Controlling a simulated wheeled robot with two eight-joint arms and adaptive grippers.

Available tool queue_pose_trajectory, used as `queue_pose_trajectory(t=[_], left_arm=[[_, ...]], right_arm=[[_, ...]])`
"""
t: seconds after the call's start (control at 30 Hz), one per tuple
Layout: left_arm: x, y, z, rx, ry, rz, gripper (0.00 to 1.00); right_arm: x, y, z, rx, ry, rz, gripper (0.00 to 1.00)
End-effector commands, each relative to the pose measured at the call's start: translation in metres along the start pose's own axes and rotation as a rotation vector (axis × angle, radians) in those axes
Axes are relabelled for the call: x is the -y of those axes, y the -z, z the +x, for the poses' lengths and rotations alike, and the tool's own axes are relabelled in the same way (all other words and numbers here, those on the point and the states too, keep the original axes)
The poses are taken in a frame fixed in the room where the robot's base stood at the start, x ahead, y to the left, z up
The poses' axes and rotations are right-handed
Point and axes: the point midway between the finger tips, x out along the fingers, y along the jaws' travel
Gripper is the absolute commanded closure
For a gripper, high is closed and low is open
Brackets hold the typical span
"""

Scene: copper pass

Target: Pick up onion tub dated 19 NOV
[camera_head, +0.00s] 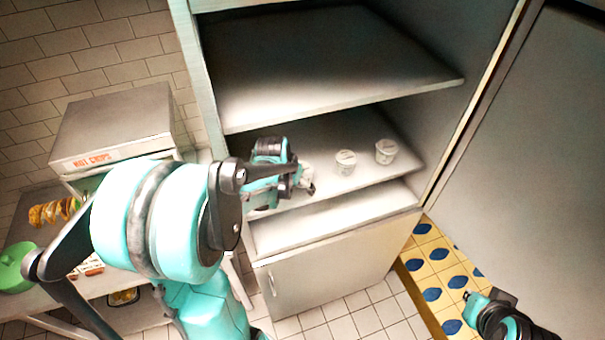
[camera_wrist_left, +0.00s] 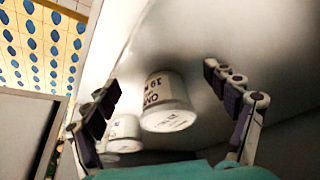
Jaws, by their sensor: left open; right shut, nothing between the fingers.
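My left gripper (camera_head: 298,180) reaches into the cabinet at the middle shelf and is open. In the left wrist view a white tub (camera_wrist_left: 167,112) stands between the spread fingers of the left gripper (camera_wrist_left: 161,78), with space on both sides. In the head view two white tubs stand right of the gripper, one nearer (camera_head: 345,162) and one farther right (camera_head: 386,151). My right gripper (camera_head: 469,297) is shut and empty, low at right.
The tubs stand on the cabinet's middle shelf (camera_head: 330,178), with an empty shelf (camera_head: 330,75) above. An open door panel (camera_head: 540,150) is at right.

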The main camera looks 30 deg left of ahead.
Motion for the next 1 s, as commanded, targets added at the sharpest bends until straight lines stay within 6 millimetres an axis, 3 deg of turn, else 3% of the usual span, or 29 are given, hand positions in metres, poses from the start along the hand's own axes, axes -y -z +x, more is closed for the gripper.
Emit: queue_pose_trajectory(t=[0.4,0.73,0.97,1.0], left_arm=[[0.0,0.051,0.023,0.0,0.0,0.0,0.14],[0.0,0.048,0.032,-0.003,0.002,-0.001,0.14],[0.0,0.048,0.032,-0.002,0.002,-0.001,0.72],[0.0,0.048,0.032,-0.002,0.002,-0.001,0.75]], right_arm=[[0.0,0.002,-0.003,0.0,0.0,0.0,1.0],[0.0,0.002,-0.003,0.0,0.0,0.0,1.0],[0.0,0.002,-0.003,0.0,0.0,0.0,1.0],[0.0,0.002,-0.003,0.0,0.0,0.0,1.0]])
